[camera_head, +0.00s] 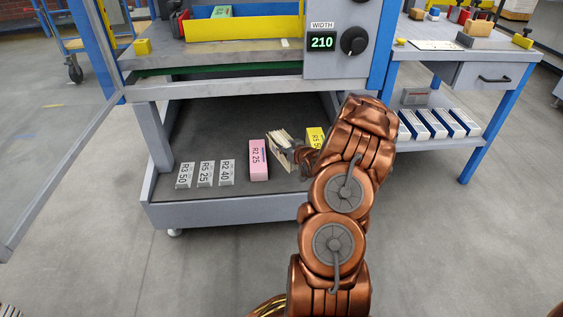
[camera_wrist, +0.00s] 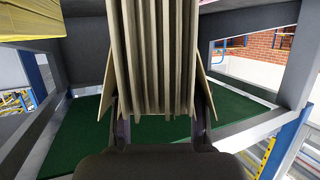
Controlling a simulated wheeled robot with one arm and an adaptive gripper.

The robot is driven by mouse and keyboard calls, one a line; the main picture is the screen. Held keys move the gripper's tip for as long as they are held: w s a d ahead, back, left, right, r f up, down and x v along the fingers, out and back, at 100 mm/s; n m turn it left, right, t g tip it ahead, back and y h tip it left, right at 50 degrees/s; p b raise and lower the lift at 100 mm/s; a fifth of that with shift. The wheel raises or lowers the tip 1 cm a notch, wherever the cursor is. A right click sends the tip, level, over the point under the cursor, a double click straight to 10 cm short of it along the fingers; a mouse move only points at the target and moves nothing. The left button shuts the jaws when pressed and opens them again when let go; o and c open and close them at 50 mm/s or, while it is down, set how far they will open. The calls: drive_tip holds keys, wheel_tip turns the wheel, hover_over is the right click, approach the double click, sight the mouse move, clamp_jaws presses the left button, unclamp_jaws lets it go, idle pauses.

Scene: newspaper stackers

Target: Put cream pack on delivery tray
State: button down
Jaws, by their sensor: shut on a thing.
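The cream pack (camera_head: 281,146) is a bundle of cream sheets, held tilted above the dark lower tray (camera_head: 222,211) of the stacker, just right of a pink pack. I cannot tell whether it touches the surface below. My gripper (camera_head: 299,153) is shut on it, partly hidden behind my copper arm. In the wrist view the cream sheets (camera_wrist: 155,55) stand edge-on between the two dark fingers of my gripper (camera_wrist: 160,125). No label singles out a delivery tray; the lower tray may be it.
The pink pack (camera_head: 258,160) stands close left of the cream pack. A yellow pack (camera_head: 315,137) is partly hidden by my arm. White labelled pieces (camera_head: 206,174) line the tray's left front. The stacker's upper deck (camera_head: 225,58) overhangs the tray. Its back left looks clear.

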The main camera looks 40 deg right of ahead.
drive_tip(key=shift+f+b, duration=0.8)
drive_tip(key=shift+f, duration=2)
drive_tip(key=shift+f, duration=0.15)
drive_tip(key=c, duration=0.7)
unclamp_jaws()
drive_tip(key=shift+o, duration=0.2)
drive_tip(key=shift+r, duration=0.2)
drive_tip(key=p+v, duration=0.3)
drive_tip(key=v, duration=0.9)
